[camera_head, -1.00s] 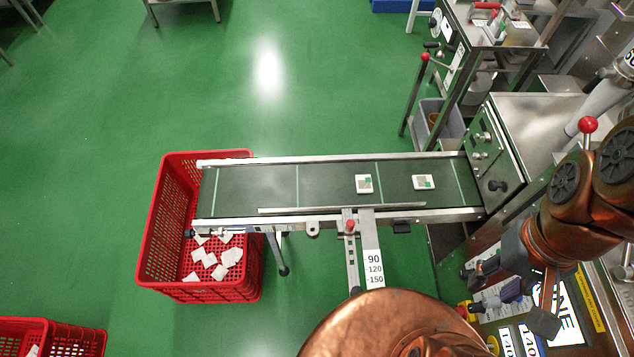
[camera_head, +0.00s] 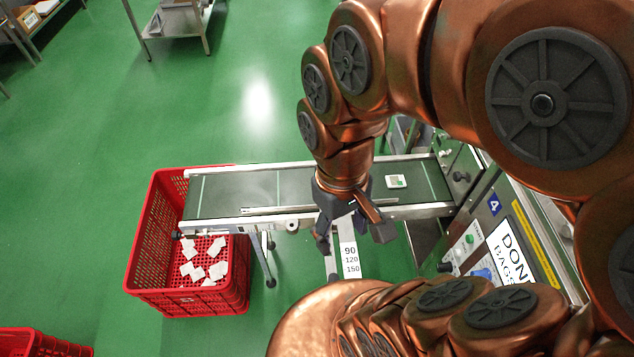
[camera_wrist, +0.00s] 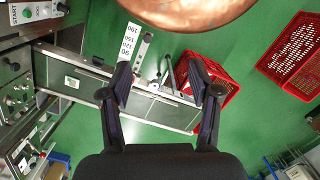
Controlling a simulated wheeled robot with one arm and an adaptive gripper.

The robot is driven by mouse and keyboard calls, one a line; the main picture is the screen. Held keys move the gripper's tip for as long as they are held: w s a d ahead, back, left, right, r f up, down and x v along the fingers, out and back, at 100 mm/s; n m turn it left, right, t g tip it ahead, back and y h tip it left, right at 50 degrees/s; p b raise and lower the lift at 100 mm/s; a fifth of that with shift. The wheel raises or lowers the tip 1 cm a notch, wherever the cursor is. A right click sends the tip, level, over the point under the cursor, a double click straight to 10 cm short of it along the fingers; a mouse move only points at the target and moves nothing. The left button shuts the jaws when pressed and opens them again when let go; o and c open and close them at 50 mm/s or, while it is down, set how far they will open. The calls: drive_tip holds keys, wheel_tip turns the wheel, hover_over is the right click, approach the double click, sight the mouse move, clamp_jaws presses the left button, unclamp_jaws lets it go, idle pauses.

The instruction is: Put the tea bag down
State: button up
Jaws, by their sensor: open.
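My gripper (camera_head: 352,238) is in front of the conveyor's near edge in the head view, pointing down with its fingers spread. The wrist view also shows my gripper (camera_wrist: 159,82) open, with nothing between the fingers. A small square tea bag (camera_head: 396,181), white with a green patch, lies flat on the conveyor belt (camera_head: 245,192), right of my wrist. The same tea bag (camera_wrist: 72,82) shows in the wrist view, left of the fingers and apart from them. No second tea bag shows on the belt; my arm hides part of it.
A red crate (camera_head: 140,250) with several white tea bags stands at the belt's left end. Another red crate (camera_head: 45,345) is at the lower left. A machine with a panel (camera_head: 470,240) stands right of the belt.

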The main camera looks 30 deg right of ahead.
drive_tip(key=o, duration=0.6)
drive_tip(key=w+f+n+b, duration=0.2)
drive_tip(key=w+b, duration=0.1)
drive_tip(key=w, duration=0.2)
drive_tip(key=w+f+n+y+b, duration=0.1)
drive_tip(key=w+n+b, duration=0.1)
drive_tip(key=w+b, duration=0.1)
drive_tip(key=w+a+f+n+t+y+b, duration=0.1)
drive_tip(key=w+f+n+b, duration=0.1)
drive_tip(key=w, duration=0.4)
drive_tip(key=shift+w+a+f+b, duration=0.1)
drive_tip(key=shift+w+f+b, duration=0.25)
drive_tip(key=shift+b, duration=0.15)
drive_tip(key=w+d+f+n+t+y+b, duration=0.2)
drive_tip(key=w+d+f+n+b, duration=0.4)
drive_tip(key=w+d+f+b, duration=1.2)
drive_tip(key=shift+n+t, duration=0.3)
drive_tip(key=d+f, duration=0.3)
drive_tip(key=f, duration=0.1)
drive_tip(key=w+d+f+b, duration=0.1)
drive_tip(key=d+f, duration=0.3)
drive_tip(key=f, duration=0.1)
drive_tip(key=w+d+f, duration=0.1)
drive_tip(key=d+f, duration=0.3)
drive_tip(key=f, duration=0.1)
drive_tip(key=shift+b, duration=0.3)
drive_tip(key=shift+w+a+f, duration=0.1)
drive_tip(key=shift+f, duration=0.3)
drive_tip(key=shift+p+x, duration=0.3)
drive_tip(key=shift+x, duration=3.05)
